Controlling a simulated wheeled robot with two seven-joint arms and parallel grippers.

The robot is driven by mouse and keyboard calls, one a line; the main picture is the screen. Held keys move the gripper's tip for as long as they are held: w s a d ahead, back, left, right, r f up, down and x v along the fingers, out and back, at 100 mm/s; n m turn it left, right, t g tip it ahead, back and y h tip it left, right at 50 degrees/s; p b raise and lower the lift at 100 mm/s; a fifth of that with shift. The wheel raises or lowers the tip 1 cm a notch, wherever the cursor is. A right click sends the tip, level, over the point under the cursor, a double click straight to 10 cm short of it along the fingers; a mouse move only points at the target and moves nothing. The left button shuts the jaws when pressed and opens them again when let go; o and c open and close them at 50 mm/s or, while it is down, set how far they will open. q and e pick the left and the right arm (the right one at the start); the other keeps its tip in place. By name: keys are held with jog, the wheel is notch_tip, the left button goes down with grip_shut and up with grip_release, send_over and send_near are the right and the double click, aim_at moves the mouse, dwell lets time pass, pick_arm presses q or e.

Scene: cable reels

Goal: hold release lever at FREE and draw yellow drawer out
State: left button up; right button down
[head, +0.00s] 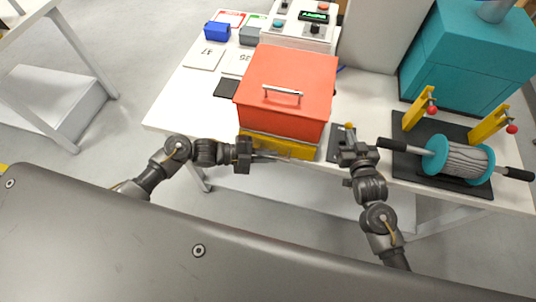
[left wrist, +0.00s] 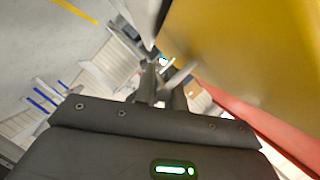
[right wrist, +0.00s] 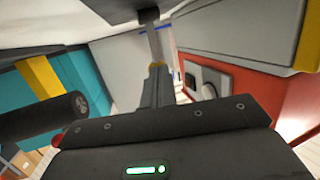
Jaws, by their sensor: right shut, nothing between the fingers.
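The yellow drawer (head: 296,149) forms the low front of the red box (head: 285,85) at the table's front edge. Its yellow front fills the upper right of the left wrist view (left wrist: 235,45). My left gripper (head: 265,157) is at the drawer front, with a pale bar, seemingly the drawer handle (left wrist: 182,75), by its fingers. I cannot tell whether it grips the bar. My right gripper (head: 349,138) is shut and empty, over the dark plate (head: 334,146) right of the box. A small yellow-tipped piece, possibly the release lever, shows beside it; its setting is unreadable.
A cable reel (head: 460,160) on a black stand with yellow posts (head: 489,124) lies right of my right gripper. A teal case (head: 465,60) is behind it. A control box (head: 300,25) and a blue block (head: 216,31) stand at the back. Open floor lies before the table.

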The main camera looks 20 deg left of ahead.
pick_arm(q)
grip_shut()
jog(key=s, duration=0.5)
jog(key=o, duration=0.5)
grip_release()
jog(key=v, duration=1.2)
